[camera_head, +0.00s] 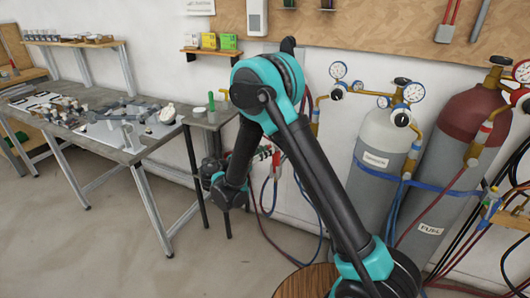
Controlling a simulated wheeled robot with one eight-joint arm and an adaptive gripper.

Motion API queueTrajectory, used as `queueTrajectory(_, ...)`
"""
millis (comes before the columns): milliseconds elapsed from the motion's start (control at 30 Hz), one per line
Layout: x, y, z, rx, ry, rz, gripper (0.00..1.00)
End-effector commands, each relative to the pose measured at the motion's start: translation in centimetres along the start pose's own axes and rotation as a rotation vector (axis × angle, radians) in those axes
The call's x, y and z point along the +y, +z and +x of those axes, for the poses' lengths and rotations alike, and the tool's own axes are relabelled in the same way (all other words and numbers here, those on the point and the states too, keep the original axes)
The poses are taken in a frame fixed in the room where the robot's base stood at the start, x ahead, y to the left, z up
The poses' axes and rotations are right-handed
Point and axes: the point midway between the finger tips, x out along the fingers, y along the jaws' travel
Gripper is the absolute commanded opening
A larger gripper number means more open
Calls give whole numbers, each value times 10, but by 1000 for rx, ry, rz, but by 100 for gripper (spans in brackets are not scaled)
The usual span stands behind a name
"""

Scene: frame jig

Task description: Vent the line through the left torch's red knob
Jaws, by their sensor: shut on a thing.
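My arm crosses the middle of the view and hides much of the torch area. My gripper (262,153) is small and partly hidden beside the forearm. It appears shut at the torch fittings, on what looks like the red knob (276,160). The knob and the torch it belongs to are too small and covered to make out clearly. Red and blue hoses hang below it in front of the wall. A grey gas cylinder (378,150) and a dark red cylinder (468,125) marked as fuel stand to the right, with gauges on top.
A metal welding table (135,155) with clamps and jig parts stands at the left. A small side stand (212,120) holds a green bottle. A blue strap (425,187) ties the cylinders. Hoses loop near the floor. The floor at front left is clear.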

Motion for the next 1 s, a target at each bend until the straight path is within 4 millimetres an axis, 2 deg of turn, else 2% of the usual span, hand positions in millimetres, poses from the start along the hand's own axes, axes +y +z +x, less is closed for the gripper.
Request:
queueTrajectory(600, -1, -5, 0, -202, 2, -448, 0)
queueTrajectory(1000, -1, -7, 0, -268, 2, -600, 0)
